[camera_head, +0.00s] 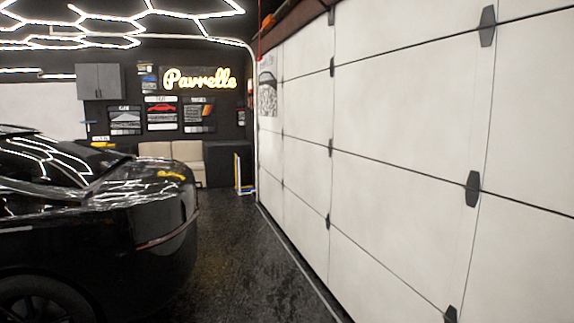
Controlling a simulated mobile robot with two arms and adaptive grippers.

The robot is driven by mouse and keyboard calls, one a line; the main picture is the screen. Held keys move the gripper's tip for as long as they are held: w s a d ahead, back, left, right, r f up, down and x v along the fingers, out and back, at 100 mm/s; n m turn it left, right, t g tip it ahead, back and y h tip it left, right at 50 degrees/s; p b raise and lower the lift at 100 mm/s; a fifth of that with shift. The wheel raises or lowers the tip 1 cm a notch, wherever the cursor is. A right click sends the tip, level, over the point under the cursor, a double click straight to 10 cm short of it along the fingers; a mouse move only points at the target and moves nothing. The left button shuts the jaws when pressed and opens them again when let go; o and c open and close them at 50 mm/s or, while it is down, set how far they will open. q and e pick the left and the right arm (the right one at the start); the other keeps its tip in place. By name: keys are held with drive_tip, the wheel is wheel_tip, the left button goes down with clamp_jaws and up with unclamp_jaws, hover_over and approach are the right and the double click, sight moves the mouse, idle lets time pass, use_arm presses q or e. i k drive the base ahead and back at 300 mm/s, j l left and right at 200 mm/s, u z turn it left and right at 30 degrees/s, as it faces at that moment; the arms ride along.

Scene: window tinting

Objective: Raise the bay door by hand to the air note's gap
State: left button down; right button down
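The bay door (400,120) is a white sectional door with dark hinges (473,188) along its panel seams. It fills the right half of the head view. Its lower edge appears to meet the floor along a pale strip (290,250), with no clear gap visible. A printed sheet (268,88) is on the door's far upper end; its text is too small to read, so I cannot tell if it is the air note. Neither of my grippers is in view.
A glossy black car (100,225) stands at the left. A dark, clear floor lane (235,250) runs between the car and the door. At the back are a beige sofa (155,150), a dark cabinet (228,165) and a grey wall cabinet (100,82).

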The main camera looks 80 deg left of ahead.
sight(417, 156)
drive_tip(key=u, duration=2.45)
drive_tip(key=l+z, duration=0.1)
drive_tip(key=l, duration=0.3)
drive_tip(key=i+l+z, duration=0.1)
drive_tip(key=l, duration=0.25)
drive_tip(key=i+l+z, duration=0.15)
drive_tip(key=l, duration=0.25)
